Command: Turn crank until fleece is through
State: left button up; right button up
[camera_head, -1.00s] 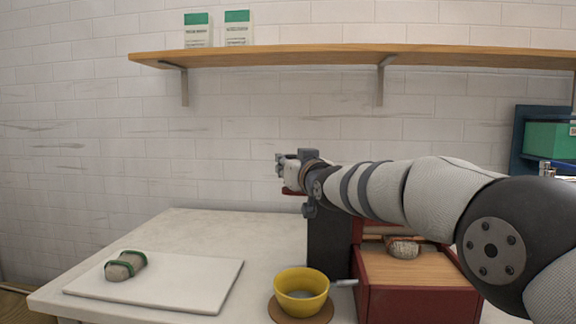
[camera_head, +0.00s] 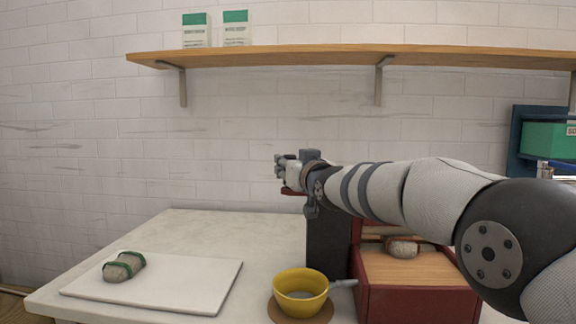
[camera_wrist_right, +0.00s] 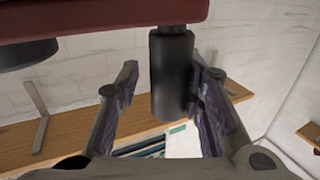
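A red machine (camera_head: 418,304) with a wooden bed stands at the counter's right. A grey-brown fleece lump (camera_head: 402,248) lies at the far end of the bed, its back partly hidden by my right arm. My right gripper (camera_head: 284,170) is beside the machine's upper part. In the right wrist view, the black crank handle (camera_wrist_right: 172,78) hangs from a red bar (camera_wrist_right: 100,18), between the fingers of my right gripper (camera_wrist_right: 165,90). A gap shows between the handle and the left finger; the right finger is close to it or touching. My left gripper is out of view.
A yellow bowl (camera_head: 300,285) on a brown round mat (camera_head: 300,310) stands left of the machine. A white board (camera_head: 200,284) holds a grey bundle with green bands (camera_head: 124,266). A wooden shelf (camera_head: 290,54) with two cartons runs above. The counter's back left is clear.

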jog(key=shift+d, duration=0.15)
jog(key=shift+a, duration=0.2)
jog(key=shift+s, duration=0.25)
jog(key=v, duration=1.1)
jog(key=shift+s+d, duration=0.2)
jog(key=shift+d, duration=0.05)
jog(key=shift+c, duration=0.3)
